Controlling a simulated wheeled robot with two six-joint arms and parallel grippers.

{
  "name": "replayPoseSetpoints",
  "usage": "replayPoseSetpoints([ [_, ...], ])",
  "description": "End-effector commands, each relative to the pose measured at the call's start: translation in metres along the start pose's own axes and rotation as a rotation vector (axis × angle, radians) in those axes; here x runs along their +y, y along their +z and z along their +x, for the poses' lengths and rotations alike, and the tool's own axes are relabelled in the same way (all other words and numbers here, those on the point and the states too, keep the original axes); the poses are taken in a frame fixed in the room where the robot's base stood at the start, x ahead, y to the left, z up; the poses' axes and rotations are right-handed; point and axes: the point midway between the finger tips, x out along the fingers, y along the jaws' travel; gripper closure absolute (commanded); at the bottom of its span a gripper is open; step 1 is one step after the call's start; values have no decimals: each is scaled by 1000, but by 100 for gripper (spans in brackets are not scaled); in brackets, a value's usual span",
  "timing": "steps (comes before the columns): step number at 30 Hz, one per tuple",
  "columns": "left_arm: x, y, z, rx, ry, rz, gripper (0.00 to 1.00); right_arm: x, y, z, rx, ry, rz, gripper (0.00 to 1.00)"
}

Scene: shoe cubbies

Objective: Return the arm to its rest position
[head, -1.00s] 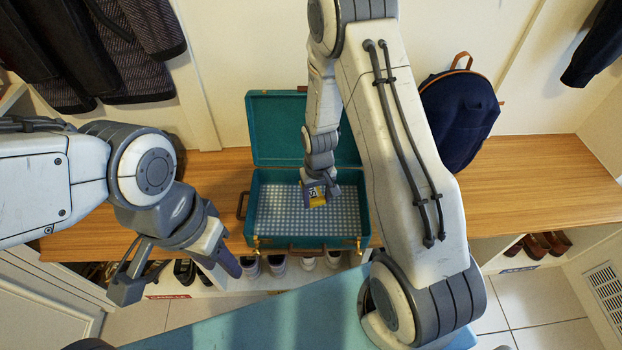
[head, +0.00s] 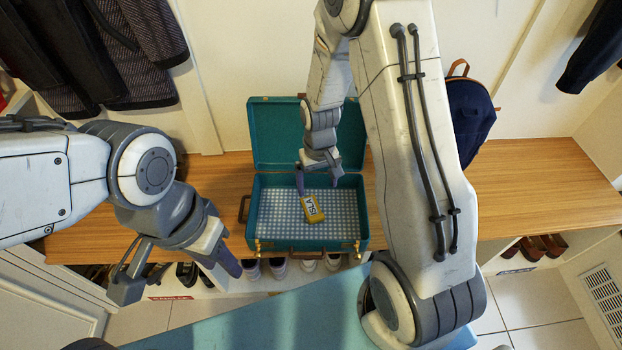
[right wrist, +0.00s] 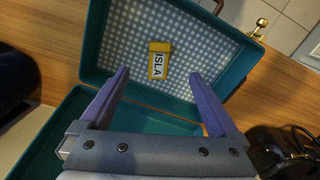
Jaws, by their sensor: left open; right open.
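My right arm reaches over the bench, and its gripper (head: 318,184) is open and empty above the open teal suitcase (head: 262,243). In the right wrist view its two fingers (right wrist: 160,95) are spread apart, with the suitcase (right wrist: 240,84) beyond them. A yellow tag (head: 314,207) marked "ISLA" lies on the checked lining inside the suitcase, apart from the fingers. The tag also shows in the right wrist view (right wrist: 159,61). My left gripper (head: 180,275) is open and empty at the left, in front of the bench.
A wooden bench (head: 530,195) holds the suitcase. A dark blue backpack (head: 470,120) stands behind my right arm, partly hidden. Shoes (head: 540,246) sit in cubbies below. Dark coats (head: 120,50) hang at upper left. The bench's right end is clear.

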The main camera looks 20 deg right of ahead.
Motion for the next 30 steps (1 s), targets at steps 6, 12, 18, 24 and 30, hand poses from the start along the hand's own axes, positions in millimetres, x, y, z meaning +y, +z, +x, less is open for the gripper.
replayPoseSetpoints([
  [6,0,0,-5,0,0,0,57,0,0,-18,-1,0,0,4],
  [12,0,0,-4,0,0,0,57,0,0,-18,-2,0,0,4],
  [18,0,0,-4,0,0,0,57,0,0,-18,-1,0,0,4],
  [24,0,0,-4,0,0,0,57,-23,8,-42,11,-4,-59,4],
  [30,0,0,-4,0,0,0,57,-93,65,-112,30,-26,-271,4],
])
